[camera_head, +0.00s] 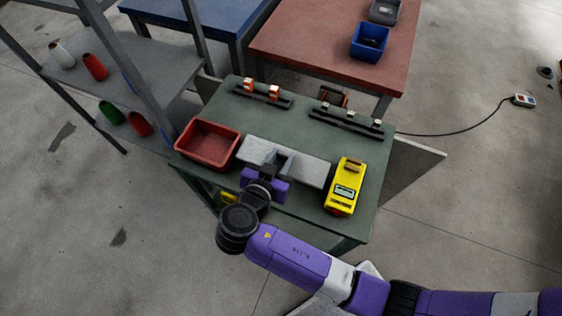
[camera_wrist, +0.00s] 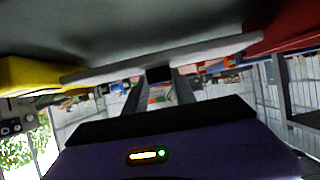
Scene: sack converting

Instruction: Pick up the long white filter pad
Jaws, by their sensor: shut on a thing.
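The long white filter pad (camera_head: 310,170) lies across the middle of the green table in the head view, with the red bin to its left and the yellow device to its right. My gripper (camera_head: 283,160) is over the pad's middle, shut on it, and hides part of it. In the wrist view the pad (camera_wrist: 220,52) is a long pale strip across the fingers (camera_wrist: 160,78). I cannot tell whether the pad touches the table or is slightly above it.
The red bin (camera_head: 208,144) and yellow device (camera_head: 345,186) stand close to the pad's ends on the green table (camera_head: 235,108). Two dark racks (camera_head: 262,97) (camera_head: 345,123) with small parts stand behind. A grey shelf (camera_head: 130,65) is at left.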

